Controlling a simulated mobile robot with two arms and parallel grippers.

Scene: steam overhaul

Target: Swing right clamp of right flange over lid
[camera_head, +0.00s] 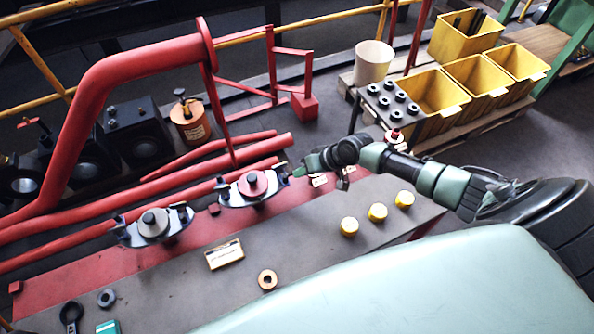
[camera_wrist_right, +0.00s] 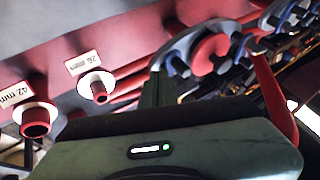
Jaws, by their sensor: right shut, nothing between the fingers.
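The right flange (camera_head: 236,198) is a grey oval plate with a red round lid (camera_head: 252,184) on it, on the red and grey bench. Its right clamp (camera_head: 282,179) is a small dark piece at the plate's right end; whether it lies over the lid is too small to tell. My right gripper (camera_head: 299,171) is shut and empty, just right of this clamp; I cannot tell whether they touch. In the right wrist view the flange's red lid (camera_wrist_right: 209,54) and blue clamp parts show beyond the gripper's body. My left gripper is out of view.
The left flange (camera_head: 153,224) stands left of the right one. Yellow caps (camera_head: 377,212), a label plate (camera_head: 224,254) and a ring (camera_head: 267,279) lie on the bench. Red pipes (camera_head: 150,190) run behind the flanges. Two labelled pipe stubs (camera_wrist_right: 96,85) show in the wrist view.

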